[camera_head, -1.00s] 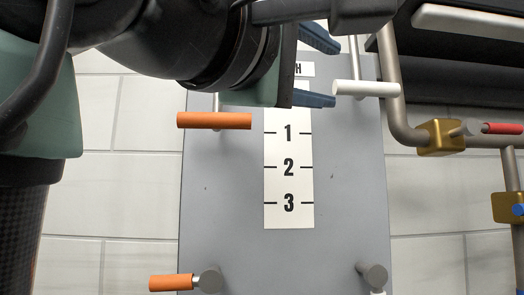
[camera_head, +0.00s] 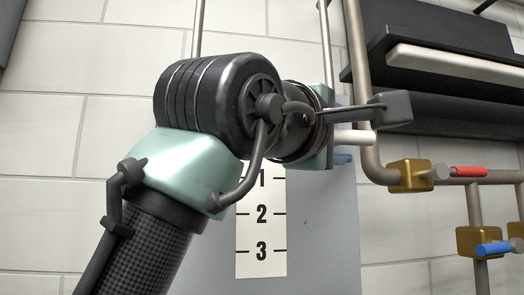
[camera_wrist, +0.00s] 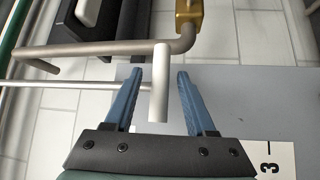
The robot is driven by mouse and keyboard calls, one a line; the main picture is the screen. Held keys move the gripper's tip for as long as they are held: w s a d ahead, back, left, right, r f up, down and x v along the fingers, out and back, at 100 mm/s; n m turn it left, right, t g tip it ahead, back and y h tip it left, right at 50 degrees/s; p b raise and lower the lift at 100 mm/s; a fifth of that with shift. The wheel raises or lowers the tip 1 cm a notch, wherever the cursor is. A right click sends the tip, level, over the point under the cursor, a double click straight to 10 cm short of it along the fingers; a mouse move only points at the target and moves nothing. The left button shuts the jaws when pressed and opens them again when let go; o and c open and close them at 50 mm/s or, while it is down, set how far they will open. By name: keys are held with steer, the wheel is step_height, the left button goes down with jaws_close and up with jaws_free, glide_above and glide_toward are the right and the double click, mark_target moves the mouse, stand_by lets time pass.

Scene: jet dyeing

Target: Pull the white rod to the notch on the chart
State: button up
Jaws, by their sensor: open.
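The white rod (camera_head: 357,137) sticks out horizontally in front of the grey panel, above the level of mark 1 on the chart. The white chart (camera_head: 261,240) shows 1, 2 and 3 with notch lines at both edges; its top is hidden by my arm. My gripper (camera_head: 342,130) is at the rod, with blue fingers above and below it. In the wrist view my gripper (camera_wrist: 159,76) is open, and the white rod (camera_wrist: 158,90) lies between the fingers with a gap on each side. A corner of the chart (camera_wrist: 280,158) with the 3 also shows there.
Metal pipes with a brass fitting (camera_head: 408,175), a red handle (camera_head: 467,171) and a blue handle (camera_head: 494,248) are to the right. A dark unit with a pale bar (camera_head: 450,62) is at upper right. The panel (camera_head: 325,240) below the rod is clear.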

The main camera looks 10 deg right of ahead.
steer(key=shift+w+d, duration=0.2)
steer(key=shift+w, duration=0.1)
jaws_close()
stand_by(1.3)
